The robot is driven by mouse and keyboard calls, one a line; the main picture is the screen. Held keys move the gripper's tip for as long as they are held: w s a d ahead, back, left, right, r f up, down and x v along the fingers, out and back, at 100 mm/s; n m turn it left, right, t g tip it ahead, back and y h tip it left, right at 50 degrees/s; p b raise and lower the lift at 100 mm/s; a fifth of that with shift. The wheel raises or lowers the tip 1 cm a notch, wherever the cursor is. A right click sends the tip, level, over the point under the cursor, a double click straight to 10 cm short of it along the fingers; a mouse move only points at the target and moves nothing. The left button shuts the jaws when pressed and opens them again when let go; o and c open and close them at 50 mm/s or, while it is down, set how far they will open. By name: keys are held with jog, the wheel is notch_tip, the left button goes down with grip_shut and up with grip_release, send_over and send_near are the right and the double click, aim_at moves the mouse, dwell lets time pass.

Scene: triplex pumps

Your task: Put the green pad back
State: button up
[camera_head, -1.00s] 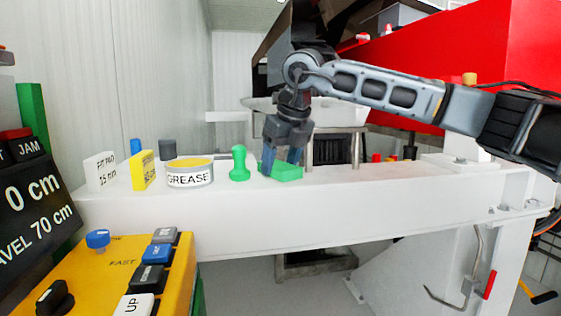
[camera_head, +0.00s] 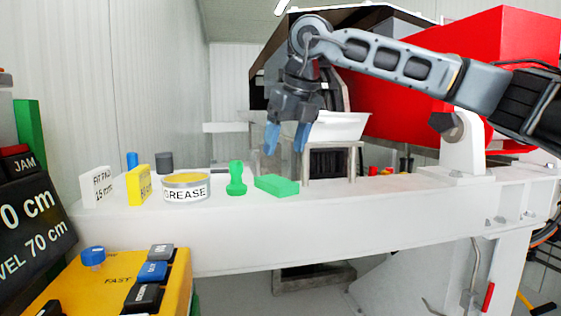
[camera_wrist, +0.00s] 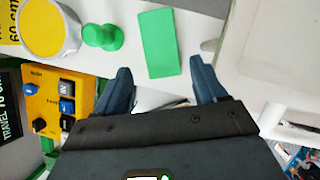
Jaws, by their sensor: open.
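The green pad (camera_head: 276,185) is a flat green block lying on the white beam (camera_head: 330,225), just right of a green knob-shaped piece (camera_head: 236,178). In the wrist view the green pad (camera_wrist: 158,43) lies flat beyond the fingertips. My gripper (camera_head: 287,150) has blue fingers pointing down, spread apart and empty. It hangs above the pad, clear of it. In the wrist view my gripper (camera_wrist: 160,68) also shows nothing between its fingers.
Left of the knob-shaped piece stand a grease tin (camera_head: 186,188), a yellow block (camera_head: 139,185) and a white labelled block (camera_head: 97,187). A yellow control box (camera_head: 115,283) is at the front left. A metal stand (camera_head: 331,148) is behind the pad. The beam's right part is clear.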

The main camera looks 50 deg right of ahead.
jog(key=shift+v, duration=1.7)
